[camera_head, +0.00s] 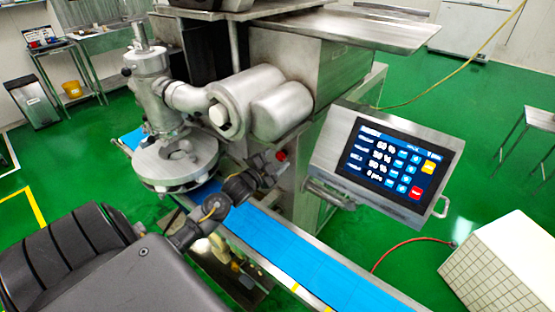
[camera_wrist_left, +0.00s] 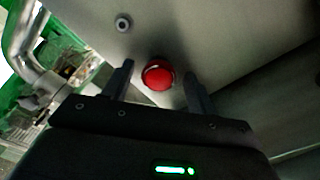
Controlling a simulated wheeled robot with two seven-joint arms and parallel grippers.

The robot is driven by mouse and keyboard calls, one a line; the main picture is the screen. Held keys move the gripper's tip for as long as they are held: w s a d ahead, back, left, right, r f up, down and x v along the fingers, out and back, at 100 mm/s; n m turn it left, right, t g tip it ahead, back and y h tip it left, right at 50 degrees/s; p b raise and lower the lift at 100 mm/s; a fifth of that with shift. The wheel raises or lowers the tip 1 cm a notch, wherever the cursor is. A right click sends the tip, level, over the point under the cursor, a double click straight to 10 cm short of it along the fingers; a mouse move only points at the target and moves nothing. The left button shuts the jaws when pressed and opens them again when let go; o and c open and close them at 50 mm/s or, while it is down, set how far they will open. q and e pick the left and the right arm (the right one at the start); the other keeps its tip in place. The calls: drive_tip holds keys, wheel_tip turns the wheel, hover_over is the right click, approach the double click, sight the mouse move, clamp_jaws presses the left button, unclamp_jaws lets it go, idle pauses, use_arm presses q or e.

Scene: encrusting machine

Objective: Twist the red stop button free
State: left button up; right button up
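The red stop button (camera_head: 281,155) sits on the metal side of the machine, just beyond the tip of my left gripper (camera_head: 270,167) in the head view. In the left wrist view the round red button (camera_wrist_left: 158,75) shows between the two dark fingers of my left gripper (camera_wrist_left: 159,82). The fingers stand apart with a gap on each side of the button, so the gripper is open. I cannot tell how deep the fingertips reach along the button. My right gripper is not in view.
A control screen (camera_head: 392,160) stands right of the button. The blue conveyor belt (camera_head: 290,250) runs below my left arm. The metal encrusting head (camera_head: 180,155) stands to the left. In the left wrist view a small round metal fitting (camera_wrist_left: 123,22) is on the same panel.

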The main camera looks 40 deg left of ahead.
use_arm(q)
drive_tip(key=shift+s+a+f, duration=0.1)
drive_tip(key=shift+s+f, duration=0.05)
drive_tip(key=shift+s, duration=0.35)
drive_tip(key=s+b, duration=0.3)
drive_tip(key=s, duration=0.7)
drive_tip(key=shift+d, duration=0.2)
drive_tip(key=n, duration=1)
drive_tip(key=shift+s, duration=0.35)
